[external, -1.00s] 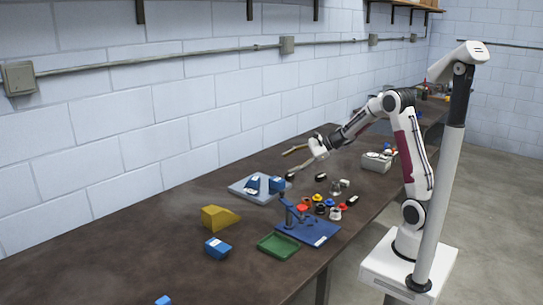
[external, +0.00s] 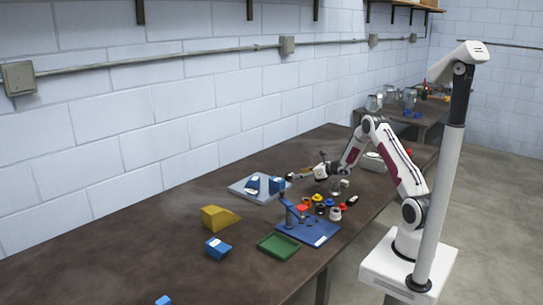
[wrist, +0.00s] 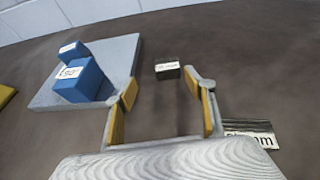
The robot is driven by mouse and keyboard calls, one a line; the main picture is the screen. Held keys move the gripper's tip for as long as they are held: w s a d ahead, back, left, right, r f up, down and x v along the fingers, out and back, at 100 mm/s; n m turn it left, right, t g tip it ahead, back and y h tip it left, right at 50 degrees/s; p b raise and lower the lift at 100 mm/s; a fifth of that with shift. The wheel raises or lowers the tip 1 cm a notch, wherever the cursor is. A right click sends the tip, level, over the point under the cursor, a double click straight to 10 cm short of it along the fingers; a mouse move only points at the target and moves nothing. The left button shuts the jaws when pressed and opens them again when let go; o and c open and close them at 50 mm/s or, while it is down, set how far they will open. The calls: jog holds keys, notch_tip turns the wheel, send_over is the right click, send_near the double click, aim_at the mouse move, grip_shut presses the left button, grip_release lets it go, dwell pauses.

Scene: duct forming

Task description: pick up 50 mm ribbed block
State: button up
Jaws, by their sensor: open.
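My gripper (wrist: 163,90) is open and empty, with yellow pads on its fingers. In the external view my gripper (external: 308,170) is low over the table, right of the grey tray. A small dark block (wrist: 167,71) with a pale label lies just beyond the gap between the fingertips; its label is too small to read. A blue block (wrist: 82,83) with a label seeming to start with "50" sits on the tray.
The grey tray (wrist: 122,57) holds two blue blocks. A blue fixture (external: 318,234), a green tray (external: 278,246), a yellow wedge (external: 218,217) and several small coloured parts lie nearer the front. A blue block (external: 217,248) lies on clear table at the front left.

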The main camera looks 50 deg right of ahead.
aim_at(291, 175)
jog(key=shift+d+f+m, duration=0.4)
jog(key=shift+d+f, duration=0.2)
jog(key=shift+d, duration=0.05)
jog(key=shift+w, duration=0.1)
jog(key=shift+x, duration=1.2)
jog(key=shift+x, duration=2.6)
jog(key=shift+r, duration=0.15)
jog(key=shift+c, duration=0.3)
jog(key=shift+w, duration=0.1)
jog(key=c, duration=1.4)
jog(key=shift+o, duration=0.2)
